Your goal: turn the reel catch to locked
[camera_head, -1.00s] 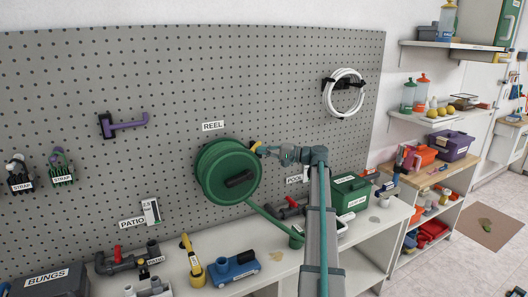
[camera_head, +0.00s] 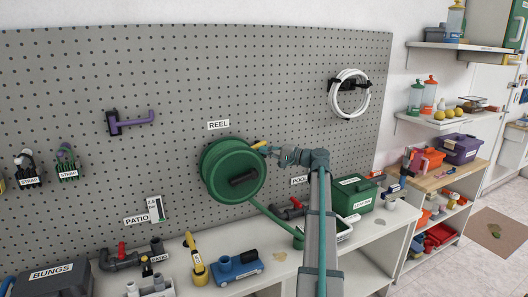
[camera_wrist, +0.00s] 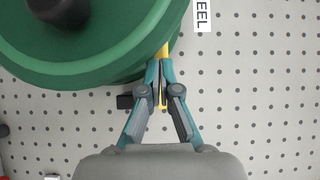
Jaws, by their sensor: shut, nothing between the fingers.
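The green hose reel (camera_head: 232,170) hangs on the pegboard under the REEL label (camera_head: 218,125). Its round face also shows in the wrist view (camera_wrist: 100,50). A yellow lever, the reel catch (camera_head: 259,145), sits at the reel's upper right edge. In the wrist view the catch (camera_wrist: 164,50) shows just beyond my fingertips, and more yellow shows between the fingers, behind them. My gripper (camera_wrist: 161,65) is shut at the reel's rim, with its tips at or very near the catch; contact cannot be told. In the head view my gripper (camera_head: 268,151) is small. Any lock marking is not visible.
The pegboard (camera_head: 180,80) is close behind the reel. A green hose (camera_head: 275,217) runs from the reel down to the bench. Below stand a blue pump (camera_head: 236,266), a yellow-handled tool (camera_head: 195,260) and a green box (camera_head: 352,195). A white hose coil (camera_head: 349,93) hangs upper right.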

